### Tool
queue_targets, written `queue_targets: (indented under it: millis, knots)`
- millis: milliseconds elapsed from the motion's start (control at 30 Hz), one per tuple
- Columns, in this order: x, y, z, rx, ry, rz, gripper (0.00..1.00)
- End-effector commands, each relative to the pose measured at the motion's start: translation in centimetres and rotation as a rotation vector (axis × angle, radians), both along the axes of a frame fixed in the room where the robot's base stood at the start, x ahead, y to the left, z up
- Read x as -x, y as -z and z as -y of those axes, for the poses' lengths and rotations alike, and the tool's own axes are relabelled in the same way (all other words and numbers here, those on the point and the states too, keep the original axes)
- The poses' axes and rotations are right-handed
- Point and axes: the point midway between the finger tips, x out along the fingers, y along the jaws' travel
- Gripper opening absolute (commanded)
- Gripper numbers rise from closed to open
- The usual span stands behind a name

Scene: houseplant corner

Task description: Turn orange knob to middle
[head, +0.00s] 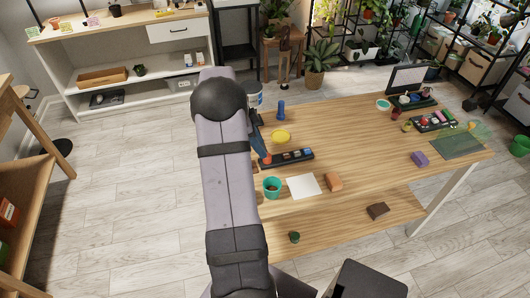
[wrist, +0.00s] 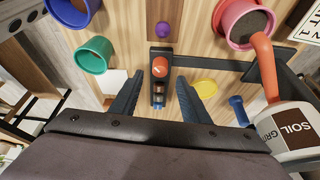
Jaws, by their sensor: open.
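The orange knob (wrist: 160,67) sits at one end of a narrow dark control panel (wrist: 161,54) on the wooden table. A pale mark shows on the knob, but its setting is too small to read. In the head view the panel (head: 300,156) lies just right of my arm. My gripper (wrist: 158,98) is open and empty, above the panel. In the wrist view its fingers are on either side of the panel, with the knob between and slightly beyond the tips. I see no contact with the knob.
A green pot (head: 272,187), white sheet (head: 303,186), yellow dish (head: 281,136) and blue object (head: 281,110) surround the panel.

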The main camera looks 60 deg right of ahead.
Motion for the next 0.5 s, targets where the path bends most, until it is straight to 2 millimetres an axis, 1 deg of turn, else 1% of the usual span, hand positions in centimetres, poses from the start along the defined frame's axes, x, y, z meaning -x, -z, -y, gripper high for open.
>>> queue_targets:
  millis: [300,500]
  knots:
    - [1.2,3.7,0.9,-0.002,0.0,-0.001,0.42]
    - [1.6,4.9,1.2,-0.002,-0.001,0.001,0.42]
